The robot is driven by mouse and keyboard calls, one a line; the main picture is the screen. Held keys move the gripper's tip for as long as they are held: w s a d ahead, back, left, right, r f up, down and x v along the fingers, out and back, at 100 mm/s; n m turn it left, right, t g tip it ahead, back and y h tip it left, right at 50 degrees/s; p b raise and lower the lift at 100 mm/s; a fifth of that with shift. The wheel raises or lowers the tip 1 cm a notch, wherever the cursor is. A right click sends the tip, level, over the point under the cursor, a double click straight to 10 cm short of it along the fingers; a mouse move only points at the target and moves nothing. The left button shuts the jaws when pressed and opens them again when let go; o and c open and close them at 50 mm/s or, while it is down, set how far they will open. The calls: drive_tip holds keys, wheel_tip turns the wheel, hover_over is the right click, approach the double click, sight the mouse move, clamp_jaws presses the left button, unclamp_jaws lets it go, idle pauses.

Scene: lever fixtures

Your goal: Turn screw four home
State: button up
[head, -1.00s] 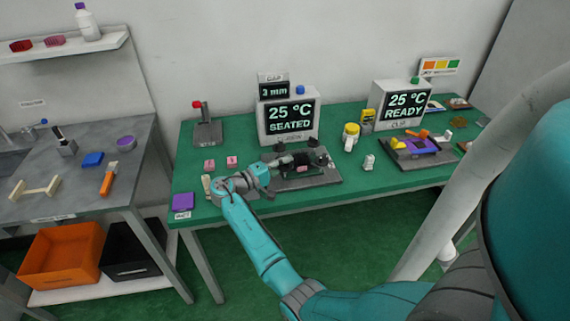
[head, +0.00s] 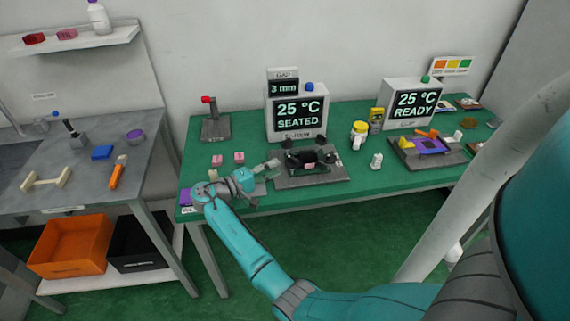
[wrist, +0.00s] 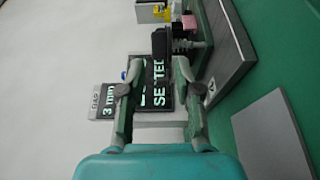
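The screw fixture, a grey base plate (head: 335,178) with a black part (head: 296,160) and a pink piece on it, stands near the table's front edge, in front of the display station (head: 297,112). The station reads 25 °C and SEATED, with a 3 mm gap box (head: 284,88) on top. My gripper (head: 272,164) is just left of the fixture. In the wrist view my gripper (wrist: 153,72) has its fingers apart with nothing seen between them; the black part (wrist: 161,41) lies beyond the fingertips. I cannot make out screw four or its number.
Two pink blocks (head: 228,159) lie left of the station, near a red-topped lever stand (head: 214,120). A white piece (head: 376,161) and a yellow jar (head: 358,134) stand right of the fixture. A second station (head: 411,103) reads READY behind a purple-topped fixture (head: 428,147).

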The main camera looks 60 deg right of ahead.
drive_tip(key=shift+v, duration=2.1)
drive_tip(key=shift+s+f, duration=0.1)
drive_tip(key=shift+s, duration=0.05)
